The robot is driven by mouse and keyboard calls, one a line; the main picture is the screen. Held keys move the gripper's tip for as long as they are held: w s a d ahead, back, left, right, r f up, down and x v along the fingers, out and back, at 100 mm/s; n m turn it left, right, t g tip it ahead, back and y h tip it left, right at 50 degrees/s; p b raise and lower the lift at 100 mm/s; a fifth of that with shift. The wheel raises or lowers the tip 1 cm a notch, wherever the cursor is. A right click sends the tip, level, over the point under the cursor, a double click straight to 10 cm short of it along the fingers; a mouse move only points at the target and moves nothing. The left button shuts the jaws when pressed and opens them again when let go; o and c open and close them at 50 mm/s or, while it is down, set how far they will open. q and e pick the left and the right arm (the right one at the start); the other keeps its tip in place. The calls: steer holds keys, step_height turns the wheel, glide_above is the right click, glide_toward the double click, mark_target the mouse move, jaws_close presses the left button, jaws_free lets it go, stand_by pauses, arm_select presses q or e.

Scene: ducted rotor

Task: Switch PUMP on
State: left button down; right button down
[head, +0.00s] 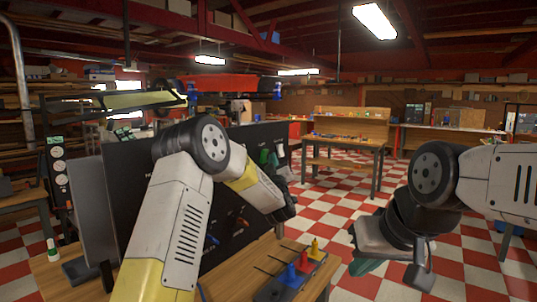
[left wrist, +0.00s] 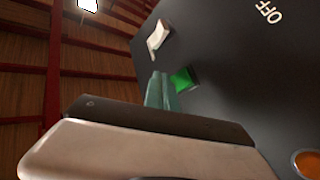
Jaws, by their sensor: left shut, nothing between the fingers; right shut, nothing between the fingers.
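A dark upright panel (head: 140,175) stands on a wooden bench, partly hidden behind my left arm. In the left wrist view, the panel carries a green switch (left wrist: 183,80), a white switch (left wrist: 158,38) and an OFF marking (left wrist: 268,12). No PUMP label is readable. My left gripper (left wrist: 160,78) is shut and empty, with its teal fingertips close beside the green switch; I cannot tell whether they touch it. My right gripper (head: 365,263) is shut and empty, away from the panel over the floor at right.
A dark base with blue and yellow cone-shaped pieces (head: 291,274) is on the bench in front of the panel. An orange round part (left wrist: 308,163) shows low on the panel. A wooden table (head: 345,143) stands farther back. Checkered floor (head: 335,195) is open between.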

stand_by(0.8)
arm_select(q)
steer(key=shift+w+a+r, duration=0.15)
steer(key=shift+w+a, duration=0.05)
steer(key=shift+a, duration=0.1)
steer(key=shift+w+a+r, duration=0.2)
steer(key=shift+w+a, duration=0.05)
steer(key=shift+a, duration=0.1)
stand_by(0.7)
steer(key=shift+d, duration=0.1)
steer(key=shift+s+d+f, duration=0.35)
steer(key=shift+s+d, duration=0.1)
steer(key=shift+d, duration=0.15)
stand_by(0.3)
steer(key=d, duration=0.1)
steer(key=s+d+f, duration=0.2)
steer(key=shift+s+d, duration=0.25)
steer(key=shift+d, duration=0.1)
